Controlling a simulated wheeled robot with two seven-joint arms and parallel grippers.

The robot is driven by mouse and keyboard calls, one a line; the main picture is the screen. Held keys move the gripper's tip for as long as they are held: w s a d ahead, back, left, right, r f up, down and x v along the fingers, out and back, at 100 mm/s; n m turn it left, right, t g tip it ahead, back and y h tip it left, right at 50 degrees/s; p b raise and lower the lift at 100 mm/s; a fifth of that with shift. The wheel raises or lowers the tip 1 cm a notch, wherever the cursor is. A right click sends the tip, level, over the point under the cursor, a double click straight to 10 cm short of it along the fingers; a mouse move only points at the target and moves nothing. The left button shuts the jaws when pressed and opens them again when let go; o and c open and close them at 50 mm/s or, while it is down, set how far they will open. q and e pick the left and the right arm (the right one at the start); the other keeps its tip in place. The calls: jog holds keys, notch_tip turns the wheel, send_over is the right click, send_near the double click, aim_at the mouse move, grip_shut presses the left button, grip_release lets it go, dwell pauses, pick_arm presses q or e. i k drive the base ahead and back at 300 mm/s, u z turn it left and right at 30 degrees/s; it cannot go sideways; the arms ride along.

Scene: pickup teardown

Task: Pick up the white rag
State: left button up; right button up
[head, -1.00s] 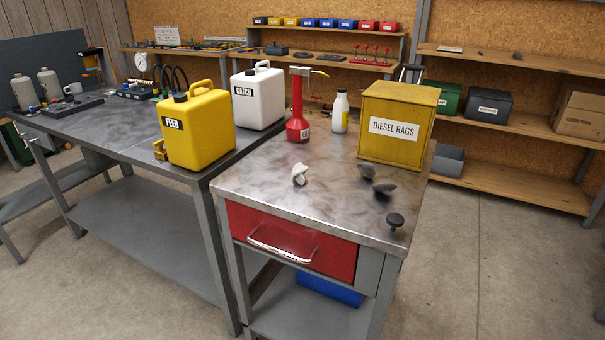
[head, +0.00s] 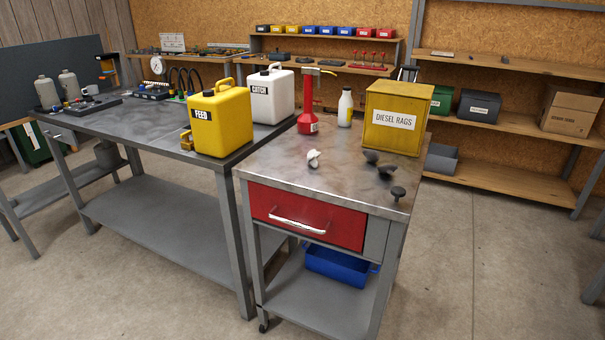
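The white rag (head: 313,158) is a small crumpled piece on the metal top of the cart (head: 275,172), left of the middle and above the red drawer. The yellow box labelled DIESEL RAGS (head: 396,118) stands at the back right of the cart top. Neither of my grippers shows in the head view.
A red oil can (head: 308,118) and a white bottle (head: 345,108) stand behind the rag. The yellow FEED can (head: 221,122) and white CATCH can (head: 270,95) stand on the bench to the left. Open concrete floor (head: 475,265) lies at the right front.

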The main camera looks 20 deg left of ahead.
aim_at(313, 155)
jog(key=z, duration=0.2)
jog(key=i, duration=1)
jog(key=u, duration=0.7)
